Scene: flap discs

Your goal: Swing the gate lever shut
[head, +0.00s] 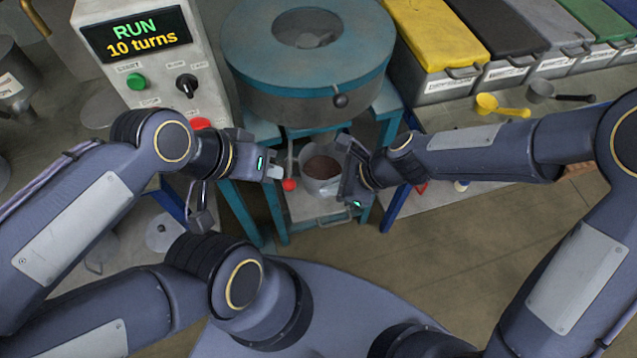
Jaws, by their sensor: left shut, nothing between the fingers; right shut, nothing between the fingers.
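The gate lever (289,185) shows as a thin rod with a red ball at its end, hanging under the front of the teal drum (305,95). My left gripper (274,176) is shut and empty just left of the red ball; whether it touches it I cannot tell. A grey metal pail (320,185) with brown material inside stands below the drum, right of the lever. My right gripper (340,190) is shut and empty at the pail's right side, partly covering it; contact is unclear. The gate itself is hidden under the drum.
A control box (115,75) reading "RUN 10 turns" stands left of the drum. Lidded bins (455,88) line the back right, with a yellow scoop (500,106) and a grey scoop (545,93) before them. Teal frame legs (240,212) flank the pail. The floor in front is clear.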

